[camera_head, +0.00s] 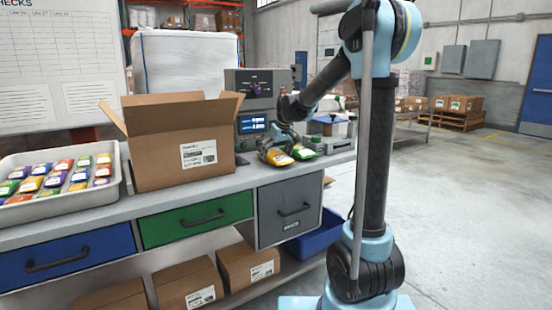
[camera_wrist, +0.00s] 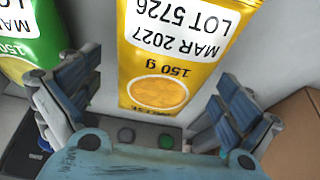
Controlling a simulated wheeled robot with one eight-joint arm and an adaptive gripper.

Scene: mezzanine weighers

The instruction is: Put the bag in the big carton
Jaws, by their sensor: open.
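A yellow bag (camera_head: 279,158) lies on the bench right of the big carton. In the wrist view the yellow bag (camera_wrist: 172,70) shows a date and lot label and sits between and beyond my fingers. My gripper (camera_head: 271,150) is open over the yellow bag; in the wrist view its spread fingers (camera_wrist: 150,103) stand apart from the bag on both sides. A green bag (camera_head: 305,150) lies just right of the yellow one and shows at upper left in the wrist view (camera_wrist: 28,38). The big open carton (camera_head: 165,155) has its flaps up; its inside is hidden.
A grey tray (camera_head: 62,209) of several colourful bags stands left of the carton. A weigher console (camera_head: 250,88) with a lit screen stands behind my gripper. A whiteboard (camera_head: 60,65) is at back left. Drawers and smaller cartons are below the bench (camera_head: 240,184).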

